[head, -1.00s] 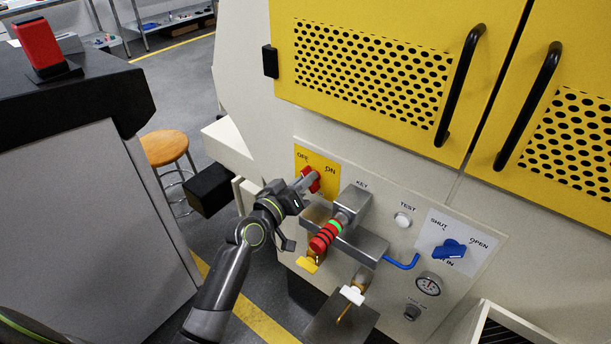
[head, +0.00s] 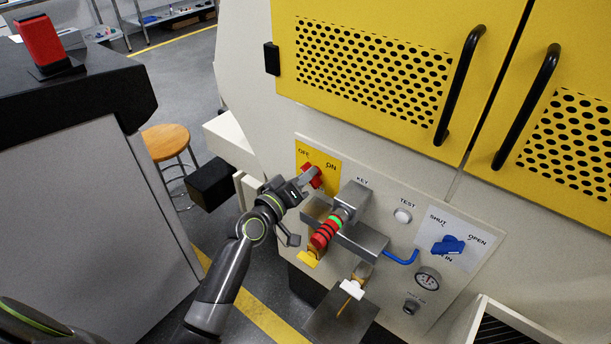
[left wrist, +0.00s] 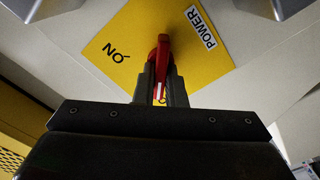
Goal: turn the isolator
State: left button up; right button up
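The isolator is a red rotary handle (head: 315,176) on a yellow plate (head: 325,165) marked OFF and ON. In the left wrist view the red handle (left wrist: 162,62) stands upright in the picture, with ON to its left and a white mark at its lower end by a partly hidden letter. My left gripper (head: 302,183) is at the handle in the head view. Contact cannot be made out. My right gripper is out of view.
A grey bracket with a red, green-ringed cylinder (head: 325,233) juts out close to the right of my left gripper. Further right are a white TEST button (head: 402,215), a blue SHUT/OPEN knob (head: 448,245) and a gauge (head: 427,279). A wooden stool (head: 166,142) stands behind left.

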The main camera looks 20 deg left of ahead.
pick_arm(q)
jog(key=o, duration=0.4)
jog(key=shift+b+v, duration=1.05)
jog(key=shift+v, duration=7.65)
